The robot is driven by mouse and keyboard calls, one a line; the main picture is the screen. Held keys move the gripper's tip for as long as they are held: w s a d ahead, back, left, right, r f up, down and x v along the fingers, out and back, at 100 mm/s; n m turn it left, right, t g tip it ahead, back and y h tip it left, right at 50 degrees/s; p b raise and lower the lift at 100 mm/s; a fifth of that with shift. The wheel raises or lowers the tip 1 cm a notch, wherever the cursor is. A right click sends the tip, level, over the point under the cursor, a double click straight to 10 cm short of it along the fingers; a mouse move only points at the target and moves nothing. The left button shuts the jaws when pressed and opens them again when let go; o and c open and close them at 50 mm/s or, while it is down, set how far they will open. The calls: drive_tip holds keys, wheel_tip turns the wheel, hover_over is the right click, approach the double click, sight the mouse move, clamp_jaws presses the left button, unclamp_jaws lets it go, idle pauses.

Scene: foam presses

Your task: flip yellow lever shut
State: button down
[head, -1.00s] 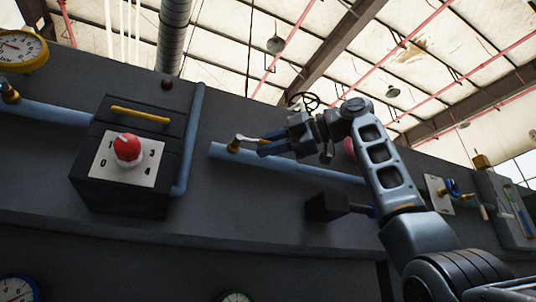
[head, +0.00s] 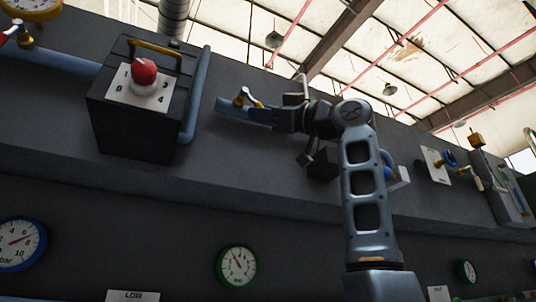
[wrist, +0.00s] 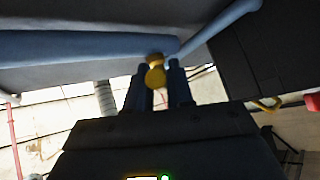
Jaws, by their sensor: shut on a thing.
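The yellow lever (head: 259,103) has a pale metal arm and a yellow grip. It sits on a brass valve (head: 238,102) at the blue pipe (head: 228,104), to the right of the black box. My gripper (head: 258,113) reaches in from the right, its fingers closed around the lever's grip. In the wrist view, a yellow part (wrist: 155,76) shows between the two blue-grey fingertips, with the pipe (wrist: 80,48) behind. The fingers hide much of the grip, so the lever's exact angle is hard to tell.
A black box (head: 135,135) with a red knob (head: 144,71) and yellow handle (head: 155,50) stands to the left. A blue vertical pipe (head: 195,95) runs along its side. Gauges (head: 236,266) hang on the lower wall. A valve panel (head: 436,168) is at the right.

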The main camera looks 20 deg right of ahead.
drive_tip(key=shift+a+f+m+t+h+b, duration=0.3)
drive_tip(key=shift+a+m+t+h, duration=0.45)
drive_tip(key=shift+m+t+h, duration=1.2)
drive_tip(key=shift+a+f+m+t+h+b, duration=0.25)
drive_tip(key=shift+a+m+t+h, duration=0.7)
drive_tip(key=shift+m, duration=1.95)
drive_tip(key=shift+a+f+m+t+h+b, duration=0.2)
drive_tip(key=shift+a+f+m+t+h, duration=0.3)
drive_tip(key=shift+m+t+h, duration=1.45)
drive_tip(key=shift+a+r+m+g, duration=0.2)
drive_tip(key=shift+m+g, duration=0.35)
drive_tip(key=shift+m, duration=0.25)
drive_tip(key=c, duration=1.1)
unclamp_jaws()
drive_tip(key=a+b+v, duration=0.1)
drive_tip(key=b+v, duration=0.1)
drive_tip(key=v, duration=0.5)
drive_tip(key=shift+s+d+f, duration=0.25)
drive_tip(key=shift+d+f, duration=0.1)
drive_tip(key=shift+d, duration=0.15)
